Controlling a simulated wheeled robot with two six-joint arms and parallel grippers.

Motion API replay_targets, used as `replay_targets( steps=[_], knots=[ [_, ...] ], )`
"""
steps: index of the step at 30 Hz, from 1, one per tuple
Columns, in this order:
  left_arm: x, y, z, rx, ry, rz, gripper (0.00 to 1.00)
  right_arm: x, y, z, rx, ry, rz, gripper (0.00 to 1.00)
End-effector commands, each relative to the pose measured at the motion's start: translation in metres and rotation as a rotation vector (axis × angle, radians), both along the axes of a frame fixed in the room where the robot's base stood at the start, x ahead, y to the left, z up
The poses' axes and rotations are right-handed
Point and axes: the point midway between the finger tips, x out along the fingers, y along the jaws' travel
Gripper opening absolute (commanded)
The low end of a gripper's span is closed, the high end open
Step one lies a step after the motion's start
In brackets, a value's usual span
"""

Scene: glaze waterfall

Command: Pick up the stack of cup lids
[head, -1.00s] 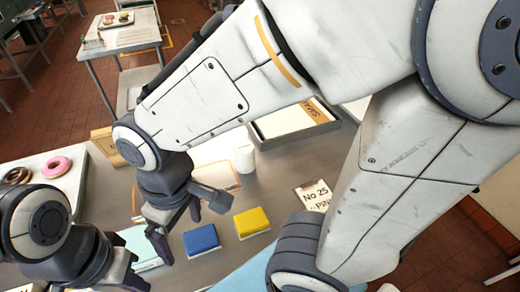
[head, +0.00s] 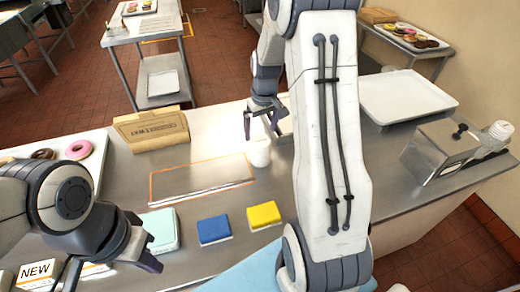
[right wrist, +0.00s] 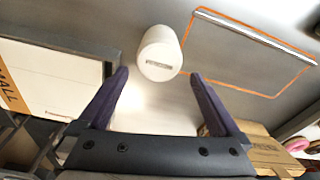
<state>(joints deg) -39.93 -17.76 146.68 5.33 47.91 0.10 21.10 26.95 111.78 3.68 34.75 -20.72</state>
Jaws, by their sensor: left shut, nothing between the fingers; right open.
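A stack of white, ribbed, lid-like pieces (head: 497,133) stands at the far right of the counter in the head view, beside a metal box. It looks like the cup lids, but it is small. A plain white cylinder (head: 259,152) stands mid-counter; it also shows in the right wrist view (right wrist: 159,54), with a dark slot-like mark. My right gripper (head: 262,120) is open and empty, just behind and above this cylinder, apart from it. The cylinder appears beyond the fingers in the right wrist view. My left gripper (head: 152,255) is shut and empty at the lower left.
A metal box (head: 437,150) and a white tray (head: 408,97) are on the right of the counter. An orange-edged panel (head: 200,180), blue sponge (head: 214,230), yellow sponge (head: 264,215) and mint block (head: 161,229) lie in front. A cardboard box (head: 152,130) stands behind.

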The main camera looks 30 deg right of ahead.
Motion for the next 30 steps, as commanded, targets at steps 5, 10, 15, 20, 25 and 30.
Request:
replay_targets(
  steps=[5, 10, 15, 20, 25, 30],
  knots=[
    [0.0, 0.0, 0.005, 0.0, 0.0, 0.0, 0.0, 0.001, 0.001, -0.012, 0.001, 0.002, 0.0, 1.0],
    [0.0, 0.0, 0.019, 0.0, 0.0, 0.001, 0.0, 0.001, -0.001, -0.033, 0.003, 0.007, 0.0, 1.0],
    [0.0, 0.0, 0.024, 0.0, 0.0, 0.001, 0.0, 0.004, -0.001, -0.055, 0.001, 0.003, 0.001, 1.0],
    [0.0, 0.0, 0.024, 0.0, 0.0, 0.001, 0.0, 0.005, -0.002, -0.061, 0.0, 0.0, 0.0, 1.0],
    [0.0, 0.0, 0.024, 0.0, 0.0, 0.001, 0.0, 0.005, -0.002, -0.061, 0.0, -0.001, 0.0, 0.92],
    [0.0, 0.0, 0.024, 0.0, 0.0, 0.001, 0.0, 0.005, -0.002, -0.061, 0.0, -0.001, 0.0, 0.29]
  ],
)
